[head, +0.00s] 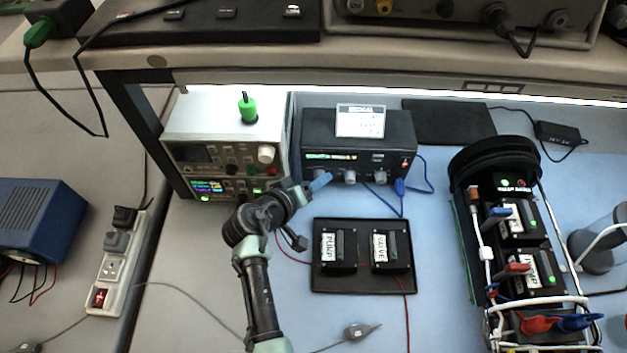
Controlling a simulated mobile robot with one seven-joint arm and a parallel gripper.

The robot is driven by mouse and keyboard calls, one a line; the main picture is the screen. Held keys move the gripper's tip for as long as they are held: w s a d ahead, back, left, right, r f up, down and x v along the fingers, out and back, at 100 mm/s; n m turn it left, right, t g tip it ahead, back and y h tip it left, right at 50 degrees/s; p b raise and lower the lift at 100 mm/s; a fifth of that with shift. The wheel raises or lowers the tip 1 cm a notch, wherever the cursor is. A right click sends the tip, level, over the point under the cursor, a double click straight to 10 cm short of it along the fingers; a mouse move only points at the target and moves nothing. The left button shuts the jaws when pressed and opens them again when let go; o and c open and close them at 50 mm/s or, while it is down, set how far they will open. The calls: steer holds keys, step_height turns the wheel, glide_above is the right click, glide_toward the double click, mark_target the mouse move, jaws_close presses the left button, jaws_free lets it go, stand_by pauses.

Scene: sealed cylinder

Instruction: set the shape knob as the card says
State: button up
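Grey knobs sit along the lower front of the box: a middle knob (349,178) and a right knob (380,177). I cannot tell which is the shape knob.
A white instrument (190,125) with a green-handled plug (248,108) on top stands left of the box. A black switch panel (361,283) lies in front. Blue cables (402,205) hang at the box's right. A black caddy (480,160) with labelled switches stands at right.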

steer(key=shift+w+d+f, duration=0.1)
steer(key=shift+w+d, duration=0.05)
steer(key=shift+w, duration=0.1)
jaws_close()
